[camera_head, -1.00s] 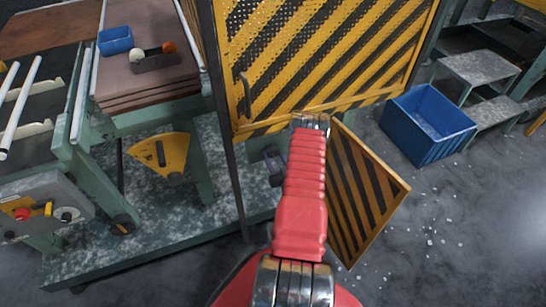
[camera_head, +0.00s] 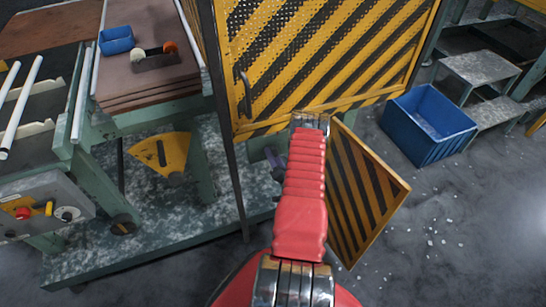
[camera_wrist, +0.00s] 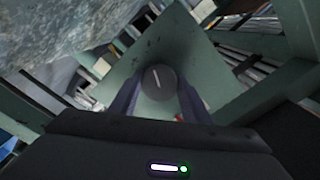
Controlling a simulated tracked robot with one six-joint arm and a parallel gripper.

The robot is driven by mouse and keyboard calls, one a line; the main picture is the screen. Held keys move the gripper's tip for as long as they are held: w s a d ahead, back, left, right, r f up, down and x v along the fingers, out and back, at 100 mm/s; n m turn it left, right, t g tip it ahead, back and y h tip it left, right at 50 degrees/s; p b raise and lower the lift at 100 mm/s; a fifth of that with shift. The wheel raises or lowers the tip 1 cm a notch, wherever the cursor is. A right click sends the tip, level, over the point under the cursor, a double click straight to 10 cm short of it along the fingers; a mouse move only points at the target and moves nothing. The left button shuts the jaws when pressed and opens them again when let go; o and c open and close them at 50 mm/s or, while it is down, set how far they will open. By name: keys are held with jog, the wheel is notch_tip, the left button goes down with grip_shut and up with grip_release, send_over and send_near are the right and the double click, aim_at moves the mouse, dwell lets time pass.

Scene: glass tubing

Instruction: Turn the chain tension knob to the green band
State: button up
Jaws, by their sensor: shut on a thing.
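The chain tension knob (camera_wrist: 158,78) is a dark round knob with a white pointer line in the wrist view. The line leans slightly left of straight up in that picture. The knob sits in front of a green metal plate (camera_wrist: 205,62). My gripper (camera_wrist: 158,90) has one finger on each side of the knob and is shut on it. A small red patch shows below right of the knob, partly hidden by the right finger. I cannot make out a green band. In the head view my red arm hides the knob.
A yellow-black striped guard door (camera_head: 320,60) stands behind my arm, and a striped panel (camera_head: 365,195) hangs beside it. A blue bin (camera_head: 428,125) stands on the floor at right. A control box (camera_head: 45,205) and green machine frame are at left. The right floor is mostly clear.

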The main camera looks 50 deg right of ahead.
jog(key=m, duration=0.6)
jog(key=shift+a, duration=0.1)
jog(key=shift+m, duration=0.3)
jog(key=o, duration=1)
jog(key=shift+o, duration=0.2)
jog(key=v, duration=1.3)
jog(key=shift+s+a, duration=0.15)
jog(key=shift+s, duration=0.15)
jog(key=shift+f, duration=0.1)
